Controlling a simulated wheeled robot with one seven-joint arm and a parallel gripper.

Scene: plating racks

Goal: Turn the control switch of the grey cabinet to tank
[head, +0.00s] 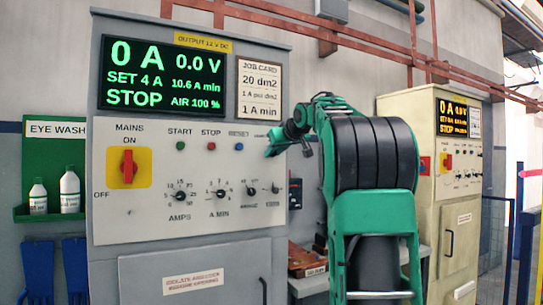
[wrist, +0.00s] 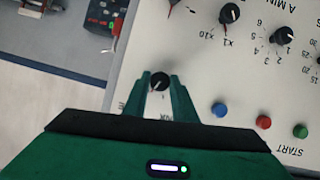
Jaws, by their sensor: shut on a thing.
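The grey cabinet (head: 215,222) stands in front of me, with its green display reading 0 A, 0.0 V and STOP. Its control switch is a small black knob (wrist: 159,81) near the panel's edge, beside the blue button; the wrist view shows the panel upside down. My gripper (wrist: 161,85) is shut on this knob, one green finger on each side. A light mark shows on the knob, but I cannot tell which position it points to. The label by it is partly hidden by my fingers. In the head view my gripper (head: 273,148) covers the knob.
The panel also has a red MAINS switch (head: 128,168), dial knobs (head: 180,196) and green, red and blue (wrist: 219,110) buttons. A cream cabinet (head: 428,205) stands at the right. A bench (head: 308,284) with a brown-red box lies between the cabinets.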

